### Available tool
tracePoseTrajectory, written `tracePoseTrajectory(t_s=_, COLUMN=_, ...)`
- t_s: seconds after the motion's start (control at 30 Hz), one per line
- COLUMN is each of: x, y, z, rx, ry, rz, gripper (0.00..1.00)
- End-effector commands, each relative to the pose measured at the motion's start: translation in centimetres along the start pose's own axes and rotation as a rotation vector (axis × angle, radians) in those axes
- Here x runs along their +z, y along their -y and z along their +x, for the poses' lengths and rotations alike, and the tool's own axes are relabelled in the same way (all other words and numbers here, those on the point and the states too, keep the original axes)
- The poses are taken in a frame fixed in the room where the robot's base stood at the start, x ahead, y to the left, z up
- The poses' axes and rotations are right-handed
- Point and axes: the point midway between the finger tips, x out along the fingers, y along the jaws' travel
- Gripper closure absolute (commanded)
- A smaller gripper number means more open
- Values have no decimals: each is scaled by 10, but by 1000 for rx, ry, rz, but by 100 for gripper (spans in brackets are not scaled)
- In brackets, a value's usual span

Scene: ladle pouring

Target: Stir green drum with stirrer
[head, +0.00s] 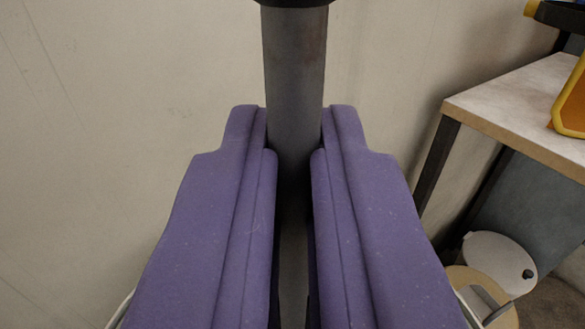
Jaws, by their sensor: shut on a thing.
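My gripper (293,130), with two purple fingers, points up the middle of the picture. It is shut on a grey upright rod, which looks like the stirrer (295,60). The rod runs between the fingertips and up to a dark, wider part at the top edge. Its lower part passes behind and between the fingers, and its bottom end is hidden. The green drum is not in view.
A pale wall (130,100) fills the left and middle. At the right stands a table (515,100) with dark legs and a yellow-and-orange thing (572,100) on it. Below it is a round white lid-like thing (500,258) beside a tan ring (470,282).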

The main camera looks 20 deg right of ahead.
Motion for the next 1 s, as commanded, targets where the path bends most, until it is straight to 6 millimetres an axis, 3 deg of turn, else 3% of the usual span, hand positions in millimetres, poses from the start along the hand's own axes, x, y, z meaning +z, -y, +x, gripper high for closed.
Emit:
tracePoseTrajectory(t_s=0.03, x=-18, y=0, z=0, rx=-1, ry=-1, rz=0, gripper=100)
tracePoseTrajectory(t_s=1.0, x=-205, y=0, z=0, rx=-2, ry=0, rz=1, gripper=100)
